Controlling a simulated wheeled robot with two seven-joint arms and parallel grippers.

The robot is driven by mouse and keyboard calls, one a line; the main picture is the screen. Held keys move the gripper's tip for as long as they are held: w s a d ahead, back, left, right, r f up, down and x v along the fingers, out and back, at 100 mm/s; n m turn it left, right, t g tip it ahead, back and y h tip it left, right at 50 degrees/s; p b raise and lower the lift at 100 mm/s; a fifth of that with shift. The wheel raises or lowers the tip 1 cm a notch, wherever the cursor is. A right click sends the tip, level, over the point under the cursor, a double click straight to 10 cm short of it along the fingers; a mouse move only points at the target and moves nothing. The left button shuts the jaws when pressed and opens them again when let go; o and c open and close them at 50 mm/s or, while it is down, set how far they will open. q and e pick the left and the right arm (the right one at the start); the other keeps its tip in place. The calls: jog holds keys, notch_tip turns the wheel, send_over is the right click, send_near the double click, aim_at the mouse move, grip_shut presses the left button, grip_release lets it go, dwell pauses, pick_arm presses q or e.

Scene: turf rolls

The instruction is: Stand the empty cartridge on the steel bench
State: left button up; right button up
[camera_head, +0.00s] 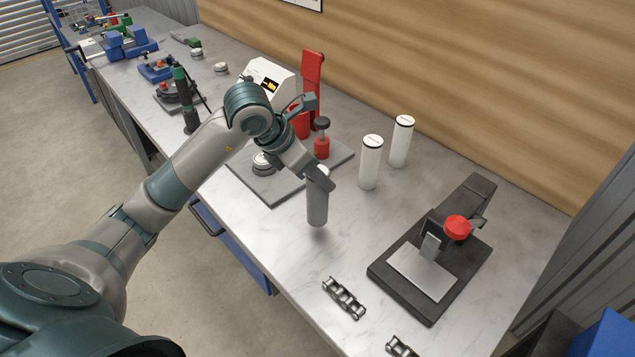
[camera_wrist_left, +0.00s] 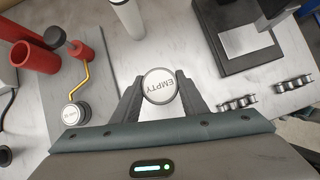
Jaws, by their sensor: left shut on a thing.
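The empty cartridge (camera_head: 317,208) is a grey upright cylinder in my left gripper (camera_head: 318,181). In the left wrist view its round white top (camera_wrist_left: 159,86) reads "EMPTY" and sits between the two dark fingers, which are shut on it. The cartridge is over a clear part of the steel bench (camera_head: 290,248), in front of the white cylinders. A small shadow lies by its bottom end; I cannot tell whether it touches the bench. My right gripper is not in view.
Two white cylinders (camera_head: 370,163) (camera_head: 401,142) stand behind. A black press with a red knob (camera_head: 457,228) is at the right. Chain pieces (camera_head: 344,298) (camera_head: 401,347) lie near the front edge. A grey plate with red fixture parts (camera_head: 321,143) is at the left.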

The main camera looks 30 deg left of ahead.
aim_at(318, 197)
pick_arm(q)
notch_tip(318, 197, down, 3)
jog(key=shift+f+p, duration=0.1)
jog(key=shift+p, duration=0.55)
jog(key=shift+f, duration=0.15)
jog(key=o, duration=1.4)
jog(key=shift+r, duration=0.25)
